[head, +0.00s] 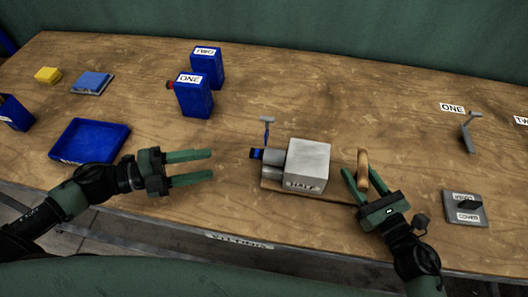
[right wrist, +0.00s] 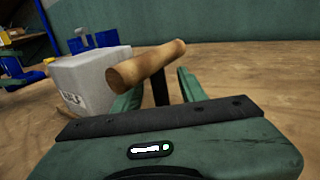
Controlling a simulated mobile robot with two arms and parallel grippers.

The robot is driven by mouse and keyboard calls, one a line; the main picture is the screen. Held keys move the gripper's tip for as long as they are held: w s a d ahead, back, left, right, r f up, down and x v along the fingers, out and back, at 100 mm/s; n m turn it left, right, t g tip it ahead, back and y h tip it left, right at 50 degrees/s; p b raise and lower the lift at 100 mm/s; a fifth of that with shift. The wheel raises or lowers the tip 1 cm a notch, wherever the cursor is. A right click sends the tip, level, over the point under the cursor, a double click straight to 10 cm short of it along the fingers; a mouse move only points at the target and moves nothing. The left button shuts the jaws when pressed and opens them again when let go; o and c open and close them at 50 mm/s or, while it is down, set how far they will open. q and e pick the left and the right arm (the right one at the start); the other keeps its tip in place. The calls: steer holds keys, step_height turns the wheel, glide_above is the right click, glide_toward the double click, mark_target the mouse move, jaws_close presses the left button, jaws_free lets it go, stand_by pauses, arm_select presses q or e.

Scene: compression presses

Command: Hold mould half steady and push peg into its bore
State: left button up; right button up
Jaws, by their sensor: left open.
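The mould half (head: 308,162) is a pale grey block labelled HALF, on a low wooden base at the front middle of the bench. It also shows in the right wrist view (right wrist: 88,75). Grey cylinders (head: 272,157) and a blue dark-ended piece (head: 257,154) lie against its left side; I cannot tell which is the peg, and the bore is hidden. My left gripper (head: 212,167) is open and empty, left of these parts and apart from them. My right gripper (head: 357,178) is open, its fingers either side of a dark post under a wooden handle (right wrist: 145,65), right of the block.
A blue tray (head: 88,141) lies at left; blue bottles ONE (head: 194,97) and TWO (head: 207,68) stand behind. Bench behind the block is mostly clear.

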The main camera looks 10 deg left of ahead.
steer(key=shift+s, duration=0.1)
steer(key=v, duration=1.2)
